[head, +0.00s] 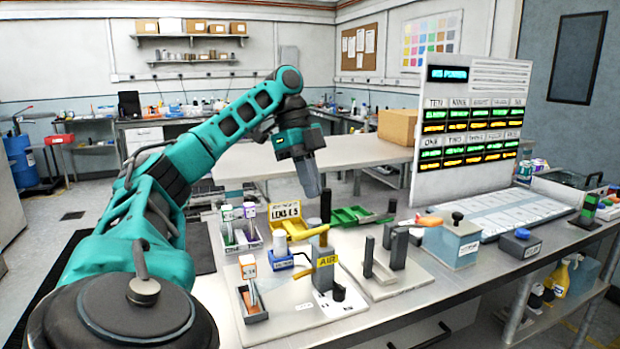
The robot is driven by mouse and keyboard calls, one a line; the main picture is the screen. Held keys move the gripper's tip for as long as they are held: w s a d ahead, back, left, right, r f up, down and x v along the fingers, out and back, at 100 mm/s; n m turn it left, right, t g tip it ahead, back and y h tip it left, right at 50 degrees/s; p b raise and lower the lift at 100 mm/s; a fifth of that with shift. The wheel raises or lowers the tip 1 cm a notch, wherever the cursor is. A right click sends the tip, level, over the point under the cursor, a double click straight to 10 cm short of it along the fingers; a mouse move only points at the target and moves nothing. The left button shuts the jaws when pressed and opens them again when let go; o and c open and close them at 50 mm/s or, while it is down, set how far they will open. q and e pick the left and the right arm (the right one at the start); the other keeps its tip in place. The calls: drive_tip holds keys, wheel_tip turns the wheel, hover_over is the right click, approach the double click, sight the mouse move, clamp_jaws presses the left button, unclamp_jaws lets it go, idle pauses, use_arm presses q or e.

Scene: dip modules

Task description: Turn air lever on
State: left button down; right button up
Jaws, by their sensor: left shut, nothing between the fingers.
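The air station is a dark grey block with a yellow AIR label (326,260), standing on a light board near the front middle of the bench. My left gripper (311,192) hangs above and behind the block, fingers pointing down and closed together, with nothing held. It is apart from the lever. My right gripper does not show.
A blue block (283,262) and small trays with labelled items stand left of the block. A tall display panel (470,130) rises behind.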

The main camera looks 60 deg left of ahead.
use_arm(q)
drive_tip(key=shift+a+r, duration=0.1)
drive_tip(key=shift+r, duration=0.3)
idle(0.6)
